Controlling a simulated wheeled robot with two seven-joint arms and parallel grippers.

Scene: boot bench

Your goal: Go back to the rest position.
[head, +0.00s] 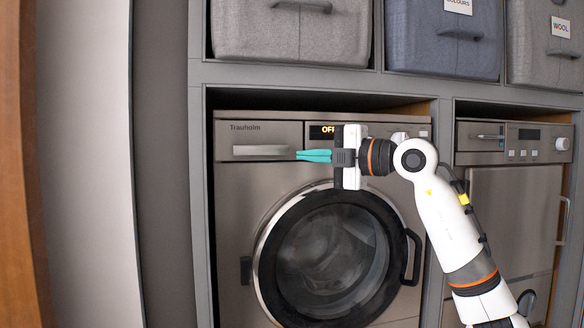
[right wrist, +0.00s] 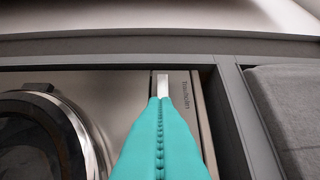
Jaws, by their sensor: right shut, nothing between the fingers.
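My right gripper (head: 314,156) has teal fingers pressed together with nothing between them. In the head view that handle (head: 260,150) lies left of the fingertips with a small gap. The round door (head: 333,258) looks closed. My left gripper is in neither view.
Grey, blue and light grey fabric bins (head: 290,36) sit on the shelf above. A second appliance (head: 510,190) stands at the right, partly behind my right arm. A grey cabinet frame (head: 197,200) borders the washer on the left.

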